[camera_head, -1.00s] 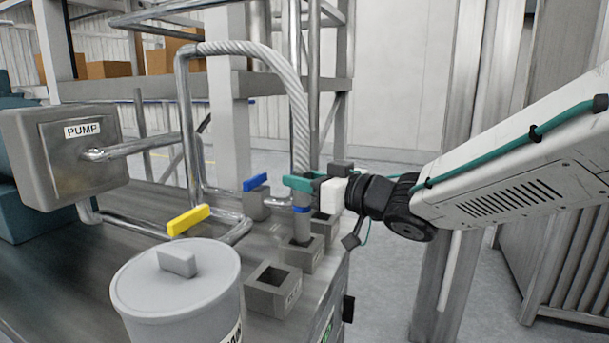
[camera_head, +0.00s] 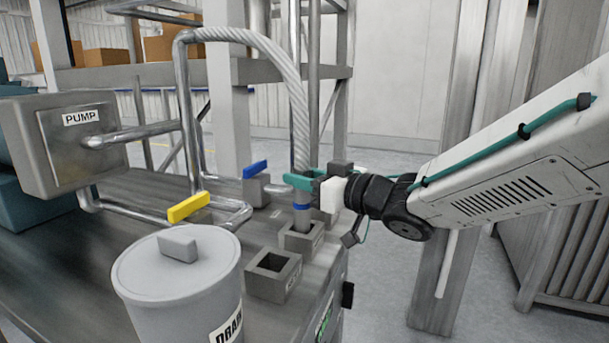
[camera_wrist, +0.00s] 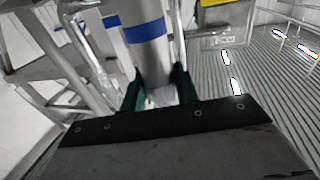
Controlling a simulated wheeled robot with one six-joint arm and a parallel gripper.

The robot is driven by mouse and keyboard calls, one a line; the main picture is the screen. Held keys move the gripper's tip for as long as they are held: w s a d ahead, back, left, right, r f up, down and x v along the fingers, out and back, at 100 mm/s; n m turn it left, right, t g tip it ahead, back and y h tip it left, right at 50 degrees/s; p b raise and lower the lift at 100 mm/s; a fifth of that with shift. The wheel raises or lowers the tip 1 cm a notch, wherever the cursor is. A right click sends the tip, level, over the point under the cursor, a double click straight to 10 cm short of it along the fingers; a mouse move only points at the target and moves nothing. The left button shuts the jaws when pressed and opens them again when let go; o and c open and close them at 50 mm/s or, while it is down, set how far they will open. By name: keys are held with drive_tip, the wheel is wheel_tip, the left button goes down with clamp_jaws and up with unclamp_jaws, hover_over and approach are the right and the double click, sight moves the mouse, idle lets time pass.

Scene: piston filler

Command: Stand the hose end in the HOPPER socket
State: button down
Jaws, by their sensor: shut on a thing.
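The braided hose (camera_head: 297,105) arches over from a steel pipe and hangs down to a grey end with a blue band (camera_head: 301,207). My gripper (camera_head: 303,181) has green fingers shut around the hose just above that band. In the wrist view the grey end (camera_wrist: 152,62) stands between the fingers (camera_wrist: 158,92), with the blue band showing. The end is upright over a square grey socket (camera_head: 299,241), and its tip is hidden behind the front wall. I cannot tell how deep it sits. The socket's label is too small to read.
An empty square socket (camera_head: 273,277) stands in front, its label unclear. A lidded DRAIN pot (camera_head: 180,280) is at front left. A yellow-handled valve (camera_head: 188,207), a blue-handled valve (camera_head: 255,170) and the PUMP box (camera_head: 65,145) are on the bench.

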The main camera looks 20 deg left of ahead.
drive_tip(key=shift+f, duration=1)
drive_tip(key=c, duration=1)
unclamp_jaws()
drive_tip(key=shift+o, duration=0.2)
drive_tip(key=shift+r, duration=6.5)
